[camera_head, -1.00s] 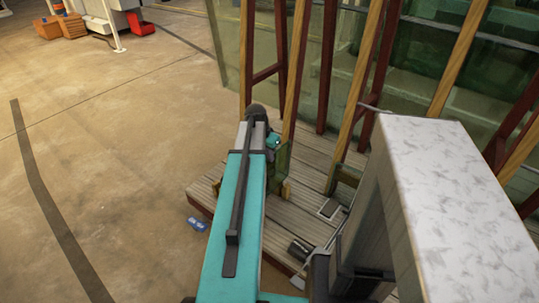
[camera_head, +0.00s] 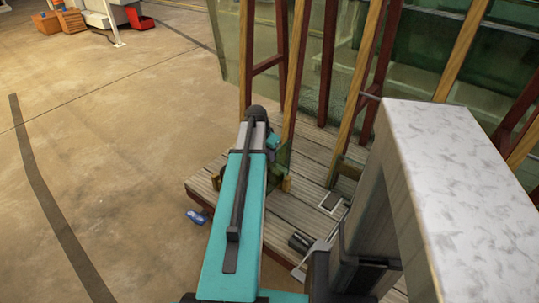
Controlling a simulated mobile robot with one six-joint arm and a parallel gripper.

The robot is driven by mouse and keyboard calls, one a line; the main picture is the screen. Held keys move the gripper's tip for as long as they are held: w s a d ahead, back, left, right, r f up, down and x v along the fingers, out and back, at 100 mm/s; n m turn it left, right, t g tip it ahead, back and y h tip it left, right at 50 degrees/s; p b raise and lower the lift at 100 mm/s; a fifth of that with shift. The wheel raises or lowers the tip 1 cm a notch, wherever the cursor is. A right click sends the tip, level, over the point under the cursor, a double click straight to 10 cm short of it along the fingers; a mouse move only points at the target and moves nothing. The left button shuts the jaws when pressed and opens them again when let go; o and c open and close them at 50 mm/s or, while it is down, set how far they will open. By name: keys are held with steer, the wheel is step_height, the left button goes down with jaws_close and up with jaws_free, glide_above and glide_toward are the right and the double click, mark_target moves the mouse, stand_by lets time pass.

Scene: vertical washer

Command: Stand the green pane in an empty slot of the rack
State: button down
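The rack (camera_head: 292,70) has tall yellow and dark red wooden posts on a slatted wooden platform (camera_head: 312,180). Large pale green glass sheets (camera_head: 229,50) stand behind and among the posts. A small green piece (camera_head: 285,153) shows low beside the near post, just right of my arm's far end. I cannot tell whether it is the green pane or part of the rack. My arm reaches forward to the rack's near left side. A teal wrist part (camera_head: 272,141) shows beyond it. My gripper's fingers are hidden behind the arm, so its opening and hold are not visible.
A marbled, pale block-like structure (camera_head: 440,150) fills the right foreground. A small blue object (camera_head: 196,217) lies on the floor by the platform's left corner. Orange boxes (camera_head: 60,23) and a red bin (camera_head: 140,22) are far off. The floor on the left is clear.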

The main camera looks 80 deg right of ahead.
steer(key=shift+f+b, duration=1.4)
steer(key=shift+f, duration=1.5)
steer(key=c, duration=2)
jaws_free()
steer(key=shift+o, duration=0.5)
steer(key=shift+f, duration=0.15)
steer(key=p+v, duration=0.1)
steer(key=v, duration=1.3)
